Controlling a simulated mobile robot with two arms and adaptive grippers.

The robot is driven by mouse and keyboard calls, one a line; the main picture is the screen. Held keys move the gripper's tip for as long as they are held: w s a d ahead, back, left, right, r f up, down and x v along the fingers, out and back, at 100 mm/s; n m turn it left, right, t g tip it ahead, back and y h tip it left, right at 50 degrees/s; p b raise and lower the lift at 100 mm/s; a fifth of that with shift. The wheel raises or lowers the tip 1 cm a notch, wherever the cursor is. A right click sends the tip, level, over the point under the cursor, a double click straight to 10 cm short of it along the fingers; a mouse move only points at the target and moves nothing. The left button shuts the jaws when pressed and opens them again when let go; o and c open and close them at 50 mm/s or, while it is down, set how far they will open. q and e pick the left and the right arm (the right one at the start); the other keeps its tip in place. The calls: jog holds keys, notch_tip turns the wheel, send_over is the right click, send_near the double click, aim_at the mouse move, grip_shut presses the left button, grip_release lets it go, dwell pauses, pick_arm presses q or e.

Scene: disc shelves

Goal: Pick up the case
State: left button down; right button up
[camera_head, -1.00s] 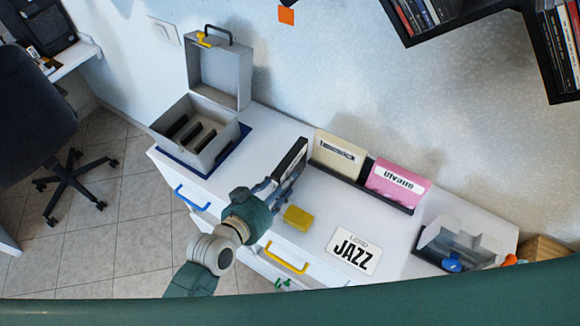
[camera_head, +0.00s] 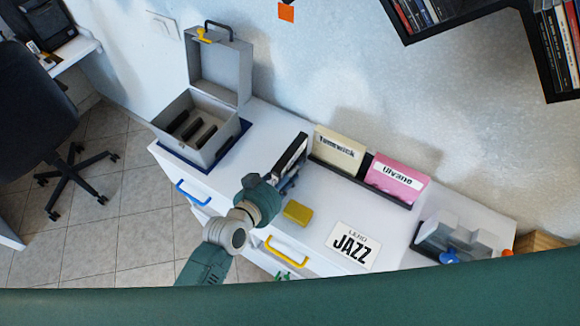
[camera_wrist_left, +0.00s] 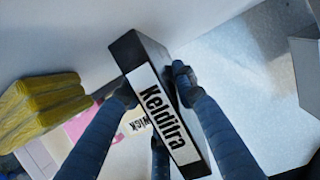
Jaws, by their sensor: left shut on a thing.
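The case is a black case with a white spine label reading "Kelditra"; it stands upright in the head view (camera_head: 291,155) and fills the middle of the left wrist view (camera_wrist_left: 172,105). My left gripper (camera_head: 284,180) is shut on it, with fingers on both sides of the case in the left wrist view (camera_wrist_left: 150,88). Whether the case touches the white cabinet top cannot be told. My right gripper is not in view.
An open grey box (camera_head: 234,139) with dark dividers stands at the left. A cream "Tenwick" case (camera_head: 337,153) and a pink "Ulvane" case (camera_head: 397,181) stand in a dark rack behind. A yellow sponge (camera_head: 297,212) and a JAZZ card (camera_head: 352,246) lie in front.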

pick_arm(q)
notch_tip(320, 180, up, 20)
jog(key=s+a+f+m+g+h+b, duration=0.1)
jog(key=a+f+b, duration=0.15)
jog(key=a, duration=0.45)
jog(key=s+a+f+b, duration=0.1)
jog(key=s+a+f, duration=0.15)
jog(key=a, duration=0.45)
jog(key=s+a+r+m+g+h+b, duration=0.1)
jog(key=s+a+r+m+g+h, duration=0.1)
jog(key=s+a+r, duration=0.2)
jog(key=s+a, duration=0.2)
jog(key=a, duration=0.2)
jog(key=shift+a+r+m+b, duration=0.15)
jog(key=shift+m+b, duration=0.2)
jog(key=shift+m, duration=0.05)
dwell(0.4)
